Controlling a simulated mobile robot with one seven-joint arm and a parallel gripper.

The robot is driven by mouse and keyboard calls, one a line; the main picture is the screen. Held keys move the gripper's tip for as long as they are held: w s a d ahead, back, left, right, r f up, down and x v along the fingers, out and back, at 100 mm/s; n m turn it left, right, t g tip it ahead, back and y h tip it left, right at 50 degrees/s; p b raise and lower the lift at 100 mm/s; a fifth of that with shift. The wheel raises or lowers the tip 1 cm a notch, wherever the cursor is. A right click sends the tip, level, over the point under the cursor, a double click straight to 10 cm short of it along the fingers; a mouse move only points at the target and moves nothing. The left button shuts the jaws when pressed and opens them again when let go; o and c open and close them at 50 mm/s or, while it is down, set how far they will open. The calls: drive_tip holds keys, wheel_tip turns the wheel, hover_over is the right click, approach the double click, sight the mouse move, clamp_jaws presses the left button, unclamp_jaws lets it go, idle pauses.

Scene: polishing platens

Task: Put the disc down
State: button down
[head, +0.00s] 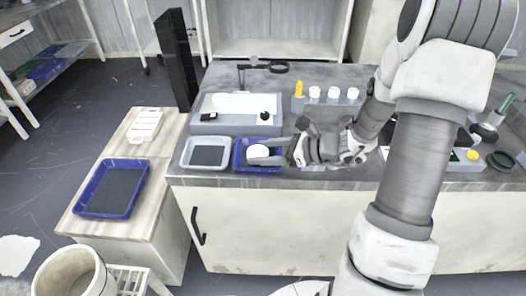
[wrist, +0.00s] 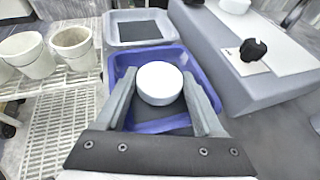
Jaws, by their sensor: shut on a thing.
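A white round disc (wrist: 159,83) is between the two fingers of my gripper (wrist: 160,92), which is shut on it. In the head view the disc (head: 258,151) shows over a blue tray (head: 240,164) near the counter's front edge. The blue tray's rim also shows around the fingers in the wrist view (wrist: 187,60). I cannot tell whether the disc touches the tray floor. The fingers hide part of the tray.
A grey tray with a dark pad (head: 207,155) stands left of the blue tray. Behind is a grey platform (head: 220,127) with a black knob (head: 265,115). White cups (head: 333,93) stand farther back. Another blue tray (head: 111,189) lies on the lower bench at left.

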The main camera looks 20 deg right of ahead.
drive_tip(key=shift+s+f+b, duration=0.15)
drive_tip(key=shift+f+b, duration=0.15)
drive_tip(key=shift+f, duration=0.25)
drive_tip(key=shift+c, duration=1.4)
unclamp_jaws()
drive_tip(key=shift+s+f, duration=0.1)
drive_tip(key=shift+f, duration=0.05)
drive_tip(key=shift+r+p, duration=0.3)
drive_tip(key=shift+r, duration=0.1)
drive_tip(key=p+v, duration=0.1)
drive_tip(key=v, duration=0.2)
drive_tip(key=p+v, duration=0.1)
drive_tip(key=v, duration=0.3)
drive_tip(key=p+v, duration=0.2)
drive_tip(key=v, duration=0.1)
drive_tip(key=shift+d+r, duration=0.3)
drive_tip(key=shift+r, duration=0.25)
drive_tip(key=shift+s+d+r, duration=0.2)
drive_tip(key=shift+s+d, duration=0.1)
drive_tip(key=shift+d, duration=0.2)
